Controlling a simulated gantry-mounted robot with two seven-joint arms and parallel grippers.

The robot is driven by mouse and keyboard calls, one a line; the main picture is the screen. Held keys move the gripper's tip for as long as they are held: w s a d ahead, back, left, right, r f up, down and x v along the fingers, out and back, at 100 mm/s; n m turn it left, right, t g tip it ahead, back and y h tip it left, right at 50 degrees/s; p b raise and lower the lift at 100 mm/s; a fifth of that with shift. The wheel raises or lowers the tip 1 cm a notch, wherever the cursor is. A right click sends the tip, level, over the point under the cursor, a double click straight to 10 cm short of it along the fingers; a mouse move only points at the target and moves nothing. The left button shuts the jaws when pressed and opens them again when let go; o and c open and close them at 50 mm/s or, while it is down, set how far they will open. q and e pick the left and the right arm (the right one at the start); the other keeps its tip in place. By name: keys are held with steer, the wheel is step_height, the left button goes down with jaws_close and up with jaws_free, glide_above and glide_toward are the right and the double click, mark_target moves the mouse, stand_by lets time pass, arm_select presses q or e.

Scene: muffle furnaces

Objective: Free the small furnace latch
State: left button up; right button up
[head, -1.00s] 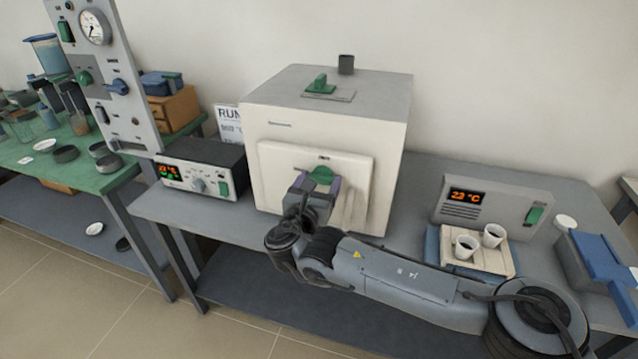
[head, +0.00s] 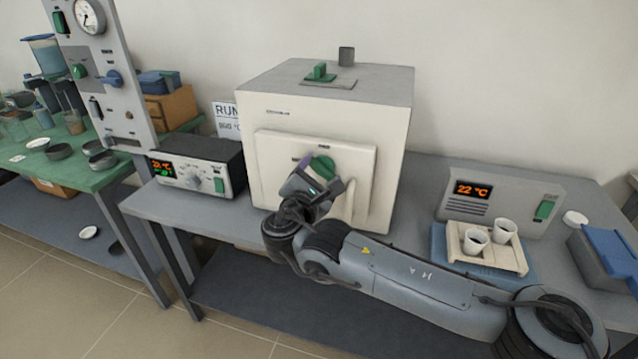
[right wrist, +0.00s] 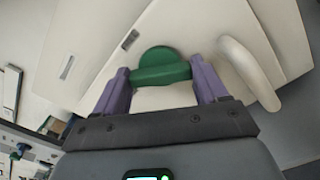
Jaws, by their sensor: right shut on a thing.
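The small furnace (head: 270,110) is a white box with a grey top on the grey bench. Its door (head: 357,160) is a raised white panel on the front. The green latch (head: 322,163) is a round knob with a bar, high on the door. My right gripper (head: 318,180) is shut on the latch bar and looks tilted in the head view. In the right wrist view, the purple fingers (right wrist: 162,85) stand at both ends of the green latch bar (right wrist: 162,72). The gripper partly hides the latch in the head view. My left gripper is not in view.
A pale curved door handle (right wrist: 250,72) is close to the right finger. A controller box (head: 200,165) stands left of the furnace. A tray (head: 480,255) with two white cups and a grey display unit (head: 500,200) stand to the right.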

steer(key=m+b, duration=0.1)
steer(key=m, duration=0.1)
steer(key=m+b, duration=0.1)
steer(key=b, duration=0.1)
steer(key=shift+f+m, duration=0.35)
steer(key=shift+m, duration=0.05)
steer(key=m+b, duration=0.5)
steer(key=m, duration=0.1)
steer(key=shift+r, duration=0.15)
steer(key=shift+m, duration=0.3)
steer(key=shift+r+b, duration=0.1)
steer(key=shift+b, duration=0.2)
steer(key=o, duration=0.8)
steer(key=shift+o, duration=1.3)
